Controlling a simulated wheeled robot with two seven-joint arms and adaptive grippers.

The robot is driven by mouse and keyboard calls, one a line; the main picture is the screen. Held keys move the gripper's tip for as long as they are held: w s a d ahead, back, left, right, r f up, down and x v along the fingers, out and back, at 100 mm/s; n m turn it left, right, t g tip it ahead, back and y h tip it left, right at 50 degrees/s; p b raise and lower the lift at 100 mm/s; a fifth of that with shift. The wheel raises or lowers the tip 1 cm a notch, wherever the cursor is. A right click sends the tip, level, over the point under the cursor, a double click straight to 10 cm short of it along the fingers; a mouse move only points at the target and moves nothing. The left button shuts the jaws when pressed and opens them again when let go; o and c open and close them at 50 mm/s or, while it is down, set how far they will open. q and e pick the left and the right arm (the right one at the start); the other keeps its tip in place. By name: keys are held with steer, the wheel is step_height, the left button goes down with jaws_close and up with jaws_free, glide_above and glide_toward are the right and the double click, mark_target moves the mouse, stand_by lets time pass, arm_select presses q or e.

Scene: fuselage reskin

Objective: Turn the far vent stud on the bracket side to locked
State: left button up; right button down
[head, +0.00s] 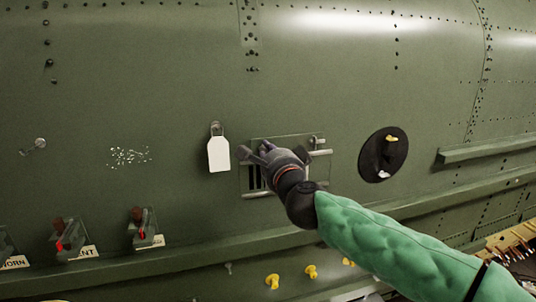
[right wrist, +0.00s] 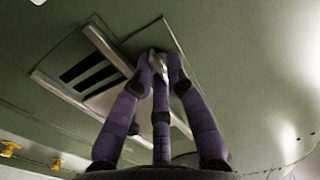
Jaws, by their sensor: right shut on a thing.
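The vent panel (head: 300,172) is a grey-green plate with dark slots and pale rails, set on the green fuselage skin. It also shows in the right wrist view (right wrist: 118,98), with its slots to the left of my fingers. My right gripper (head: 264,149) is at the panel's upper left part. In the right wrist view its purple fingers (right wrist: 160,68) are closed around a small light grey stud (right wrist: 157,62) at the panel's edge. The fingers hide most of this stud, so I cannot tell its turn position. Another stud (head: 318,141) shows at the panel's upper right corner. My left gripper is not in view.
A white tag (head: 219,155) hangs just left of the vent. A round black plate (head: 370,158) with a yellow knob is to the right. Red-marked switches (head: 67,240) stand at lower left, and yellow knobs (head: 310,271) along the bottom. A ledge runs below the vent.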

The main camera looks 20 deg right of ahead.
steer(key=shift+a+f+m, duration=0.1)
steer(key=shift+f+m, duration=0.2)
stand_by(0.4)
steer(key=c, duration=1.3)
jaws_free()
steer(key=shift+w+r, duration=0.1)
steer(key=shift+r, duration=0.1)
steer(key=s, duration=1.2)
steer(key=shift+d, duration=0.3)
